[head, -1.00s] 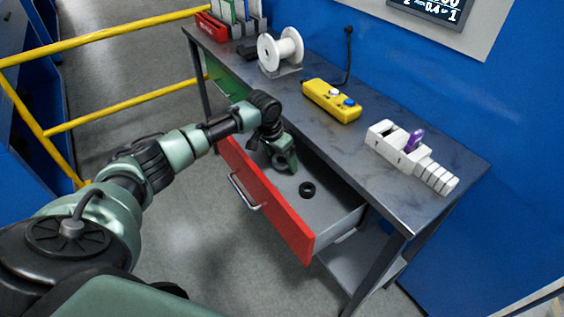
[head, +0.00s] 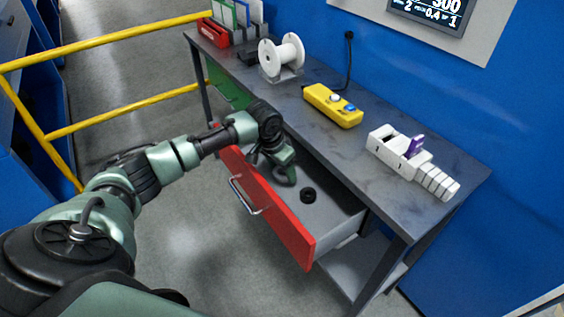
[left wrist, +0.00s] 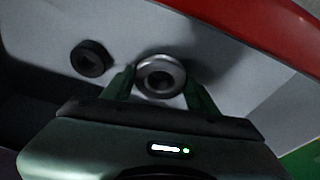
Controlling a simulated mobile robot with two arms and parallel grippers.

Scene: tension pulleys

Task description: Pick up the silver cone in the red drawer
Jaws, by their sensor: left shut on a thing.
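The silver cone (left wrist: 161,77) shows in the left wrist view as a round metal piece with a dark hole, seen end-on. It sits between the two green fingers of my left gripper (left wrist: 161,86), which is shut on it. In the head view my left gripper (head: 286,176) points down inside the open red drawer (head: 277,212), near its back part, and hides the cone. Whether the cone still touches the drawer floor I cannot tell. My right gripper is not in view.
A black ring (head: 308,195) lies on the drawer floor close beside the gripper; it also shows in the left wrist view (left wrist: 91,58). The grey tabletop overhangs the drawer's back. It carries a white spool (head: 281,58), a yellow control box (head: 333,104) and a white device (head: 412,160).

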